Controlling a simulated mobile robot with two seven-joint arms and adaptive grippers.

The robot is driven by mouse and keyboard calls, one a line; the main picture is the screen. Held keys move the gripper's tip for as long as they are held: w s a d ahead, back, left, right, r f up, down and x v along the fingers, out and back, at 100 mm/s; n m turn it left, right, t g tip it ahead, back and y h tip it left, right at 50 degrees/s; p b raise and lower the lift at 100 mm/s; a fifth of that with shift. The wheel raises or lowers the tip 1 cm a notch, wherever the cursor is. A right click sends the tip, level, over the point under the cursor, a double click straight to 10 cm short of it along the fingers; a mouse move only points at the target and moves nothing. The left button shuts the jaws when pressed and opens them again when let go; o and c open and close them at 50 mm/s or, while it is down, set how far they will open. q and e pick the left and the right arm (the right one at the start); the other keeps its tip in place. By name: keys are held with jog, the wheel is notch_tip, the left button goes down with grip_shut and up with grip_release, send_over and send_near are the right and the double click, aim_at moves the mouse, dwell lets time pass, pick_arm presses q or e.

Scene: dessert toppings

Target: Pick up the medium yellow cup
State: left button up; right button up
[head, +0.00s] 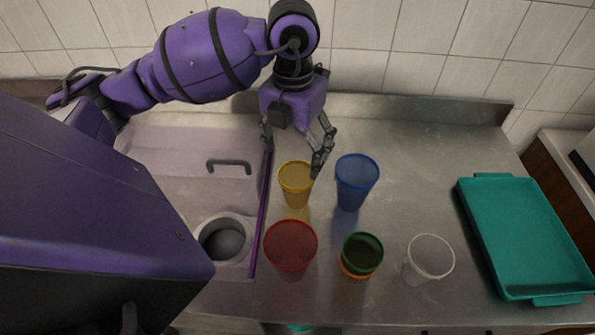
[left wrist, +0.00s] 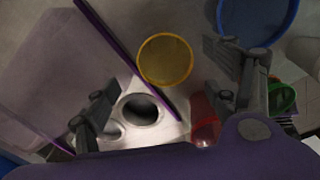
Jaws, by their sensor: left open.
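The yellow cup (head: 295,186) stands upright on the metal counter in the head view, between the counter's purple strip and a blue cup. My left gripper (head: 293,152) is open just behind and above it, with the right-hand finger close to the cup's rim. Whether that finger touches the cup, I cannot tell. In the left wrist view the yellow cup (left wrist: 165,60) shows its round rim ahead of the open fingers of my left gripper (left wrist: 160,95), with nothing held between them. My right gripper is not in view.
The blue cup (head: 355,182) stands close right of the yellow cup. A red cup (head: 290,246), a green cup (head: 362,253) over something orange, and a clear cup (head: 428,259) stand in front. A teal tray (head: 478,222) lies at right. A round opening (head: 225,238) is at left.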

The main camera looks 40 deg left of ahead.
aim_at(295, 175)
pick_arm(q)
jog(key=f, duration=0.7)
jog(key=shift+s+d+f+p, duration=0.1)
jog(key=shift+s+d+p, duration=0.05)
jog(key=shift+d+p, duration=0.15)
jog(key=shift+c, duration=0.4)
jog(key=c, duration=0.9)
